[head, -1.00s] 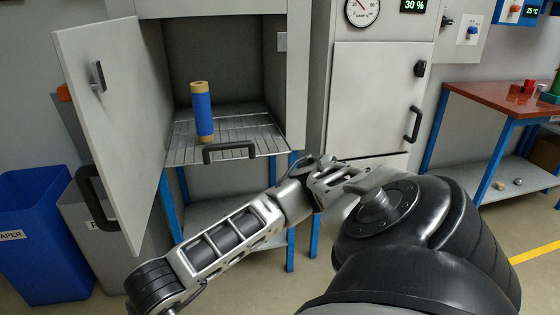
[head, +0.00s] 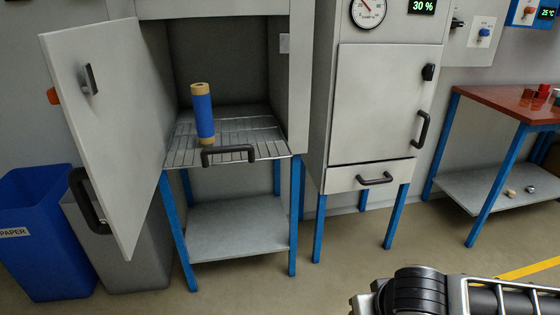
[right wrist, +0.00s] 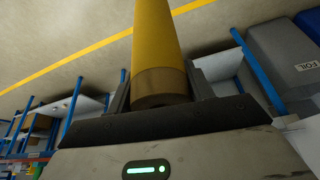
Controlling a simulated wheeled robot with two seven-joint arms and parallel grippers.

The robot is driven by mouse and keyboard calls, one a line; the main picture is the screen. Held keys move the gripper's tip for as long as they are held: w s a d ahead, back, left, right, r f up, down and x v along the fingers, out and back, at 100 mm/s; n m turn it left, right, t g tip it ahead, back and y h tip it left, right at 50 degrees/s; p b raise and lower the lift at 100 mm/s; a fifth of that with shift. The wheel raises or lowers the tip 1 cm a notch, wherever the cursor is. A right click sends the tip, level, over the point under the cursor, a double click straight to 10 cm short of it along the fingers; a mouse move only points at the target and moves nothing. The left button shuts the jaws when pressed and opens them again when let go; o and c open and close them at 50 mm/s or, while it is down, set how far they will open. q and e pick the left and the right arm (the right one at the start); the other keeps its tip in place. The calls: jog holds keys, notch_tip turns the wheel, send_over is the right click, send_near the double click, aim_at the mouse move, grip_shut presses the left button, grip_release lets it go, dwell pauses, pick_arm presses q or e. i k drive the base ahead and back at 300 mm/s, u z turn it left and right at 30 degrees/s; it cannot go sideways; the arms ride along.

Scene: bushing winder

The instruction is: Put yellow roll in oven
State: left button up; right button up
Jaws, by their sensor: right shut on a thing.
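The oven (head: 298,70) stands open at the left of the head view, with its door (head: 100,120) swung out to the left. A blue roll with tan ends (head: 203,112) stands upright on its wire rack (head: 240,135), which is pulled partly out by a black handle (head: 228,152). In the right wrist view, my right gripper (right wrist: 158,88) is shut on the yellow roll (right wrist: 155,38), around its tan end. The roll's far end runs out of frame. The head view shows neither the right gripper nor the yellow roll. My left gripper is not in view.
A closed cabinet with a gauge (head: 380,100) stands right of the oven. A red-topped table (head: 500,105) stands farther right. A blue paper bin (head: 40,230) and a grey bin (head: 130,255) stand below the open door. The floor in front is clear.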

aim_at(247, 138)
jog(key=z, duration=0.05)
jog(key=i, duration=1.45)
